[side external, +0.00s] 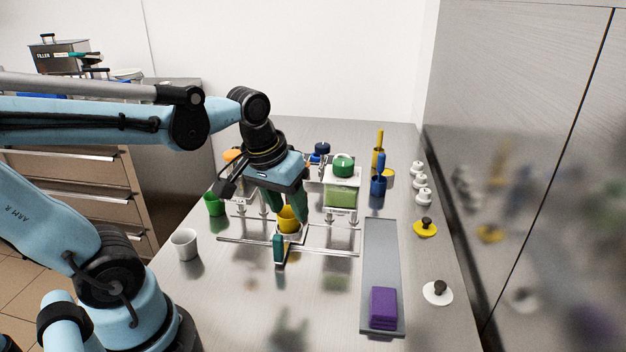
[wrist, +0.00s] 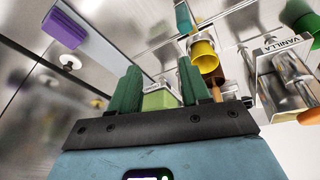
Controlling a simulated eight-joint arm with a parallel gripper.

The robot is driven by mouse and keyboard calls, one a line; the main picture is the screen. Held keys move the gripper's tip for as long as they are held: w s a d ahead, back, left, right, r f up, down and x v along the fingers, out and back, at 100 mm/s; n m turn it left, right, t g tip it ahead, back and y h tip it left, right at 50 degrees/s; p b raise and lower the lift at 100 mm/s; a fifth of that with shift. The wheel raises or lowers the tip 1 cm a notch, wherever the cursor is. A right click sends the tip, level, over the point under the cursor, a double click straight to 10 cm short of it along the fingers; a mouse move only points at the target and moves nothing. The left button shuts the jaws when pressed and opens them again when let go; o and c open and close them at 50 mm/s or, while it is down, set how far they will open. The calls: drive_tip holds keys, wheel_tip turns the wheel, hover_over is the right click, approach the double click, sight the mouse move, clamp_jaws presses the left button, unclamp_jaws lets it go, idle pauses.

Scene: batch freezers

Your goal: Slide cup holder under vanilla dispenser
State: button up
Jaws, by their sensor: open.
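A yellow cup (side external: 289,219) sits upright in the cup holder, which has a teal handle (side external: 280,248) at its front and stands on a rail (side external: 330,253) below the dispensers. In the wrist view the yellow cup (wrist: 203,57) and the teal handle (wrist: 183,17) show at the upper right. The vanilla dispenser (wrist: 278,72) carries its label at the right of the wrist view; in the side view I cannot make it out behind my arm. My gripper (side external: 283,208) has its green fingers apart with nothing visibly held; in the wrist view my gripper (wrist: 158,82) is also empty.
A dispenser with green contents (side external: 341,195) stands right of the cup. A white cup (side external: 184,244) and a green cup (side external: 214,204) stand at the left. A grey tray (side external: 381,260) with folded purple cloth (side external: 383,308) lies at right. The front of the counter is clear.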

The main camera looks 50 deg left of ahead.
sight(277, 237)
drive_tip(key=a+n+g, duration=0.2)
drive_tip(key=n, duration=0.1)
drive_tip(key=a+n+g, duration=0.1)
drive_tip(key=shift+s+a+r, duration=0.1)
drive_tip(key=shift+s+a, duration=0.05)
drive_tip(key=shift+s, duration=0.15)
drive_tip(key=shift+f, duration=5.95)
clamp_jaws()
